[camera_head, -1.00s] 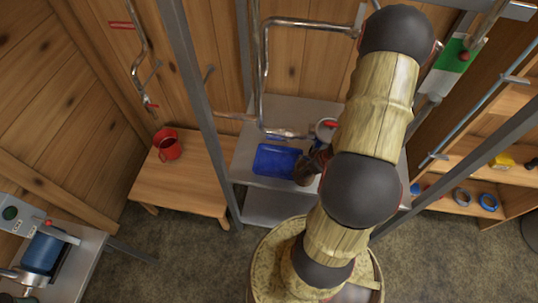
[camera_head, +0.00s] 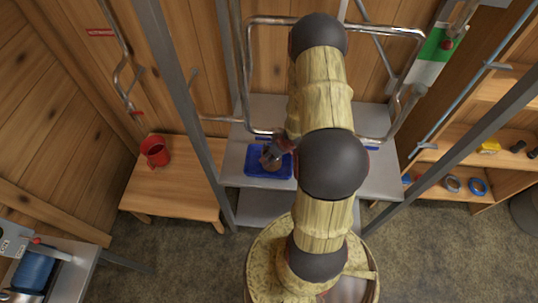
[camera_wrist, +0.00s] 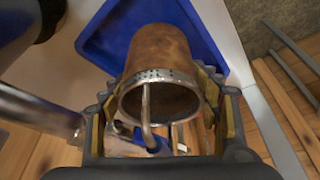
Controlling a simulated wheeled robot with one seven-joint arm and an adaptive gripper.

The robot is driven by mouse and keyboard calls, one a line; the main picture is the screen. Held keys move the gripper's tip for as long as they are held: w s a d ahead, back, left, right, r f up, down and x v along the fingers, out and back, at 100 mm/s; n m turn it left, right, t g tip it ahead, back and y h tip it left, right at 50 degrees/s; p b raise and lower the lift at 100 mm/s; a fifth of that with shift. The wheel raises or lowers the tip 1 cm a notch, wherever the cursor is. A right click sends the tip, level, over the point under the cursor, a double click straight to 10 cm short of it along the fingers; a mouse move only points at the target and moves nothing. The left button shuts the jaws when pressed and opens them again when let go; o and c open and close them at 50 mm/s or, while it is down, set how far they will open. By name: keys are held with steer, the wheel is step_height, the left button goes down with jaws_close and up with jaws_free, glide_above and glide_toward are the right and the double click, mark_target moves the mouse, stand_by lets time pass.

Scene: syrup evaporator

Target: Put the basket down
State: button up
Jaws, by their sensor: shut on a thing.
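The basket (camera_wrist: 160,62) is a brown, rusty-looking cylinder with a perforated metal rim and a thin bent handle. In the wrist view, my gripper (camera_wrist: 160,112) is shut around it, with a finger on each side of the rim. The basket lies over the blue tray (camera_wrist: 100,40); I cannot tell if it touches the tray floor. In the head view, my gripper (camera_head: 285,145) and the basket (camera_head: 270,158) are above the blue tray (camera_head: 254,172) on the grey metal shelf. My arm hides part of the shelf to the right.
A red mug (camera_head: 155,151) stands on the wooden table (camera_head: 175,185) at left. Metal pipes (camera_head: 249,80) frame the space around my arm, and a grey post (camera_head: 185,95) rises left of the shelf (camera_head: 232,160).

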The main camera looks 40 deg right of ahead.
steer(key=shift+w+f, duration=0.9)
steer(key=shift+w, duration=0.1)
steer(key=shift+s+r, duration=0.1)
steer(key=o, duration=1.3)
steer(key=shift+c, duration=0.2)
